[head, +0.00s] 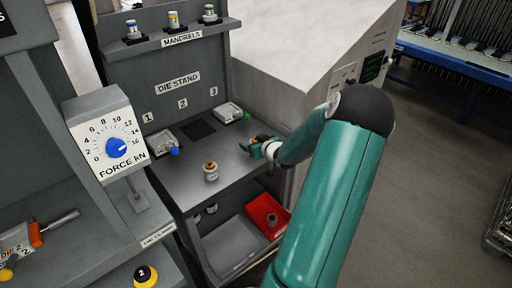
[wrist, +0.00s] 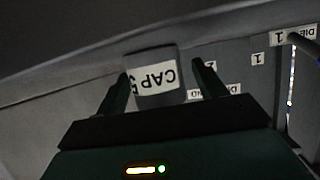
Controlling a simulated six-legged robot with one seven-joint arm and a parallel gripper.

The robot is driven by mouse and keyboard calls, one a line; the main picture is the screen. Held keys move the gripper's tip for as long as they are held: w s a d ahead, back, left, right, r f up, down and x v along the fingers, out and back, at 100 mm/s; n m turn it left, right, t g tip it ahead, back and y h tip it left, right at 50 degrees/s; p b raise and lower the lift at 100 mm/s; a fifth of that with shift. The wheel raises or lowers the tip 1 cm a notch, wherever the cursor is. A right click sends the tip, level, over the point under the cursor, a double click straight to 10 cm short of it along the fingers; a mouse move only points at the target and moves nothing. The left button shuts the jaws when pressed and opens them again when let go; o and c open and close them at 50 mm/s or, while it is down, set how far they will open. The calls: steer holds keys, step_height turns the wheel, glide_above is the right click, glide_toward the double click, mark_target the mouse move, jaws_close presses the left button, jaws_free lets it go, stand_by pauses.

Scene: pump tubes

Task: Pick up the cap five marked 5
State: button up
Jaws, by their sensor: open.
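A grey cap with a white label reading CAP 5 (wrist: 157,77) shows in the wrist view, upside down in the picture. It appears between the two fingers of my gripper (wrist: 161,70), which are apart; I cannot tell how far beyond the tips it stands. In the head view my gripper (head: 250,147) is low over the right part of the grey die stand top.
A red tray (head: 262,207) holding a grey cylinder (head: 272,219) is below. A force dial (head: 105,135) stands left.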

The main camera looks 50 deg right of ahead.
steer(key=shift+w+d+f, duration=0.1)
steer(key=shift+w+d, duration=0.05)
steer(key=shift+w, duration=0.15)
steer(key=c, duration=1.2)
steer(key=shift+c, duration=0.2)
steer(key=shift+r, duration=0.2)
